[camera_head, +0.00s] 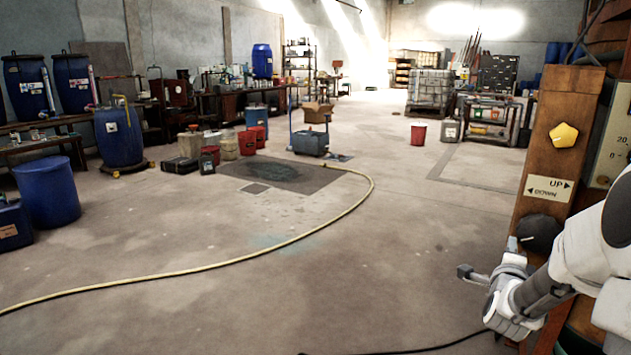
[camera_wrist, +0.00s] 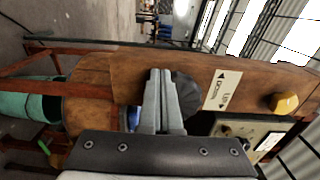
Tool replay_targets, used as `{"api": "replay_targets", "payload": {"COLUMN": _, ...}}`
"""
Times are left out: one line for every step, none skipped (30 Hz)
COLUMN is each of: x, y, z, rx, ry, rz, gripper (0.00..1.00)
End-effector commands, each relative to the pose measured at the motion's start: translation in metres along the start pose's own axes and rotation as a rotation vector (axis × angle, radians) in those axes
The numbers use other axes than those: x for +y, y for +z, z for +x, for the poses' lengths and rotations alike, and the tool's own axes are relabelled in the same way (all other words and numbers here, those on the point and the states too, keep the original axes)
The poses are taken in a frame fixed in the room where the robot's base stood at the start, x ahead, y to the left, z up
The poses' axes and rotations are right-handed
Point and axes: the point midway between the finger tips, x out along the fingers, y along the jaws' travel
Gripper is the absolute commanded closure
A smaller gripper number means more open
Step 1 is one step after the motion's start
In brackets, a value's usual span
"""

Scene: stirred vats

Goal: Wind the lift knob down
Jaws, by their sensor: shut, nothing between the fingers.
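A brown wooden post carries a yellow lobed knob (camera_head: 563,135), an UP/DOWN label (camera_head: 548,187) and, below the label, a round black knob (camera_head: 538,231). I cannot tell for certain which is the lift knob. The wrist view also shows the black knob (camera_wrist: 187,95), the label (camera_wrist: 221,91) and the yellow knob (camera_wrist: 285,103). My gripper (camera_wrist: 160,72) is shut and empty. Its fingers overlap the left part of the black knob in the wrist view; contact cannot be told. The yellow knob is well to the right of the fingers there.
A panel with a scale (camera_head: 614,140) adjoins the post at the right. A yellow hose (camera_head: 275,246) crosses the open concrete floor. Blue drums (camera_head: 47,193) stand at the left, and a red bucket (camera_head: 418,133) stands farther back. The middle floor is mostly free.

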Motion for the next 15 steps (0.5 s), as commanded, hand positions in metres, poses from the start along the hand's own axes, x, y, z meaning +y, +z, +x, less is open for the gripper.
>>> {"api": "replay_targets", "payload": {"x": 0.000, "y": 0.001, "z": -0.007, "rx": -0.002, "ry": 0.001, "rz": -0.001, "gripper": 1.00}}
{"api": "replay_targets", "payload": {"x": 0.000, "y": 0.001, "z": -0.011, "rx": -0.003, "ry": 0.001, "rz": -0.001, "gripper": 1.00}}
{"api": "replay_targets", "payload": {"x": 0.000, "y": 0.001, "z": -0.016, "rx": -0.003, "ry": 0.002, "rz": -0.001, "gripper": 1.00}}
{"api": "replay_targets", "payload": {"x": 0.000, "y": 0.002, "z": -0.019, "rx": -0.004, "ry": 0.001, "rz": -0.001, "gripper": 1.00}}
{"api": "replay_targets", "payload": {"x": 0.000, "y": 0.002, "z": -0.023, "rx": -0.004, "ry": 0.000, "rz": -0.001, "gripper": 1.00}}
{"api": "replay_targets", "payload": {"x": 0.000, "y": 0.002, "z": -0.028, "rx": -0.005, "ry": 0.001, "rz": -0.001, "gripper": 1.00}}
{"api": "replay_targets", "payload": {"x": 0.000, "y": 0.002, "z": -0.032, "rx": -0.005, "ry": 0.002, "rz": -0.001, "gripper": 1.00}}
{"api": "replay_targets", "payload": {"x": 0.000, "y": 0.002, "z": -0.035, "rx": -0.005, "ry": 0.003, "rz": -0.001, "gripper": 1.00}}
{"api": "replay_targets", "payload": {"x": 0.000, "y": 0.002, "z": -0.039, "rx": -0.005, "ry": 0.001, "rz": -0.001, "gripper": 1.00}}
{"api": "replay_targets", "payload": {"x": 0.000, "y": 0.002, "z": -0.042, "rx": -0.006, "ry": 0.001, "rz": -0.001, "gripper": 1.00}}
{"api": "replay_targets", "payload": {"x": 0.000, "y": 0.002, "z": -0.045, "rx": -0.006, "ry": 0.001, "rz": -0.001, "gripper": 1.00}}
{"api": "replay_targets", "payload": {"x": 0.000, "y": 0.002, "z": -0.047, "rx": -0.006, "ry": 0.002, "rz": -0.001, "gripper": 1.00}}
{"api": "replay_targets", "payload": {"x": 0.000, "y": 0.002, "z": -0.049, "rx": -0.006, "ry": 0.002, "rz": -0.001, "gripper": 1.00}}
{"api": "replay_targets", "payload": {"x": 0.000, "y": 0.002, "z": -0.050, "rx": -0.006, "ry": 0.002, "rz": -0.001, "gripper": 1.00}}
{"api": "replay_targets", "payload": {"x": 0.001, "y": 0.002, "z": -0.051, "rx": -0.006, "ry": 0.002, "rz": -0.001, "gripper": 1.00}}
